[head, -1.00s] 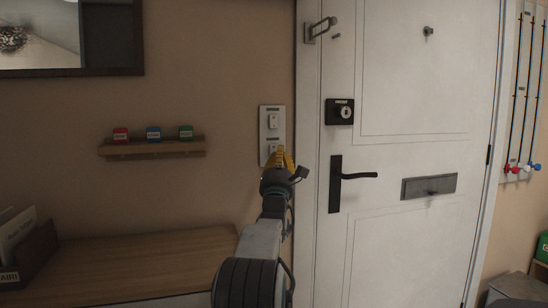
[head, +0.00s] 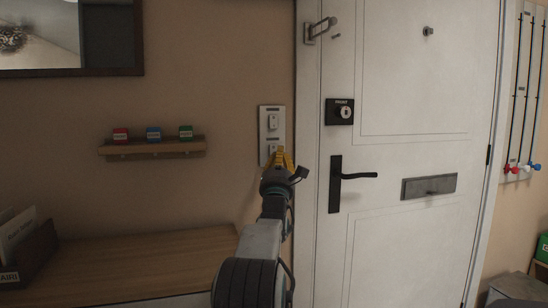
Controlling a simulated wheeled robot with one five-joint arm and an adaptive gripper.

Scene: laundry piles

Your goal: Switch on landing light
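A pale switch plate (head: 263,130) is on the wall just left of the white door. It has an upper rocker switch (head: 273,121) and a lower switch (head: 272,148); their labels are too small to read. My gripper (head: 281,155), with yellow fingers, is at the lower part of the plate, over or just in front of the lower switch. The fingers partly hide that switch, and I cannot tell whether they touch it. The fingertips look close together, but their exact opening is unclear.
The white door (head: 410,80) has a black lever handle (head: 355,176), a lock (head: 340,111) and a letter slot (head: 429,186). A small shelf (head: 152,147) holds red, blue and green blocks. A wooden bench top (head: 140,262) lies below left.

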